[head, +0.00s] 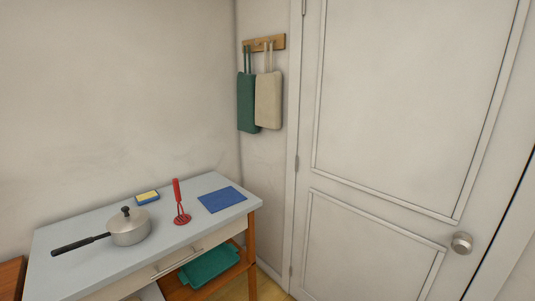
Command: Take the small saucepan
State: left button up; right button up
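The small saucepan (129,231) stands upright on the pale table top at the lower left of the head view. It is light metal with a lid and a dark knob (125,211). Its long black handle (80,245) points left, toward the table's left end. Neither of my grippers shows in the head view.
On the table (75,268) are a yellow and blue sponge (147,197), a red masher (180,212) right of the pan and a blue mat (222,199). A teal tray (209,266) sits on the shelf below. A closed door (385,110) stands at right.

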aim_at(130, 239)
jog(key=k+j+u, duration=0.1)
jog(key=j, duration=0.3)
jog(key=k+j, duration=0.2)
jog(key=j, duration=0.2)
jog(key=k+j+u, duration=0.15)
jog(key=j, duration=0.25)
jog(key=k+j, duration=0.15)
jog(key=j, duration=0.3)
jog(key=u, duration=0.05)
